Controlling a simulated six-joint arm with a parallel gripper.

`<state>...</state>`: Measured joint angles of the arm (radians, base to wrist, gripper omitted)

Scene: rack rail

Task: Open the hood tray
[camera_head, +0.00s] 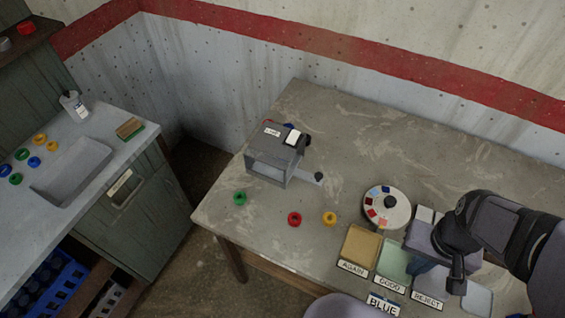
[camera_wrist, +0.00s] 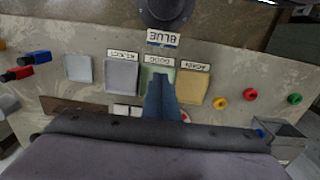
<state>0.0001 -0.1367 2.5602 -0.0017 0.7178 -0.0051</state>
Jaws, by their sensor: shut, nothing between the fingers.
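The hood (camera_head: 275,147) is a grey box with a white label and a white switch-like block on top, standing on the table at the middle left. Its front shows a paler, framed opening (camera_head: 268,170). A flat grey piece with a dark knob (camera_head: 319,177) sticks out low at its right side; I cannot tell how far the tray is out. The hood shows partly at the lower right of the wrist view (camera_wrist: 288,135). My gripper (camera_wrist: 161,76) is shut and empty, above the green GOOD tray, well apart from the hood; in the head view its fingers are mostly hidden.
Tan AGAIN (camera_head: 359,246), green GOOD (camera_head: 394,262) and grey REJECT trays line the front edge. A round color dial (camera_head: 386,208) stands between them and the hood. Green (camera_head: 240,198), red (camera_head: 294,218) and yellow (camera_head: 329,218) rings lie before the hood. The table behind is clear.

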